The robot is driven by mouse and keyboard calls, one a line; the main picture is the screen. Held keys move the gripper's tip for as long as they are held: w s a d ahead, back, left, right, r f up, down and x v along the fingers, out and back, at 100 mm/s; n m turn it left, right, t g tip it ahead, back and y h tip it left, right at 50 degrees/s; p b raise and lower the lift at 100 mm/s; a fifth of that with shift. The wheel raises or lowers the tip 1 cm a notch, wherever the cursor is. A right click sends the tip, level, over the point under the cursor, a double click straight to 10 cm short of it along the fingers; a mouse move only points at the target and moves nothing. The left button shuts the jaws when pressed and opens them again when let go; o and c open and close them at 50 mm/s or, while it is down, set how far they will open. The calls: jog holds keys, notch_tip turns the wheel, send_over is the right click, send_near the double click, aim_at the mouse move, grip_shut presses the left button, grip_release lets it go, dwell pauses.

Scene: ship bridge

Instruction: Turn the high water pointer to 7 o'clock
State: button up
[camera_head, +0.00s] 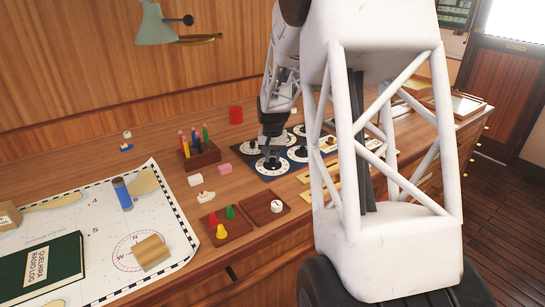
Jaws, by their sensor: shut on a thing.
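A dark blue dial board (243,157) lies on the desk in the middle of the view, with several round white dials that have black pointers. The front dial (270,167) shows most clearly. The dial labels are too small to read, so I cannot tell which is the high water one. My gripper (268,145) points down over the left part of the board, shut on what looks like a small dial pointer. The fingers and my arm hide that pointer's direction and part of the dials behind.
A wooden rack with coloured pegs (203,157) and a red cup (236,115) stand left of the board. A chart (90,215) covers the left desk.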

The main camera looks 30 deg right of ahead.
aim_at(272, 158)
jog(key=shift+r+m, duration=0.1)
jog(key=shift+m, duration=0.3)
jog(key=o, duration=0.9)
jog(key=shift+o, duration=0.2)
jog(key=shift+r, duration=3.85)
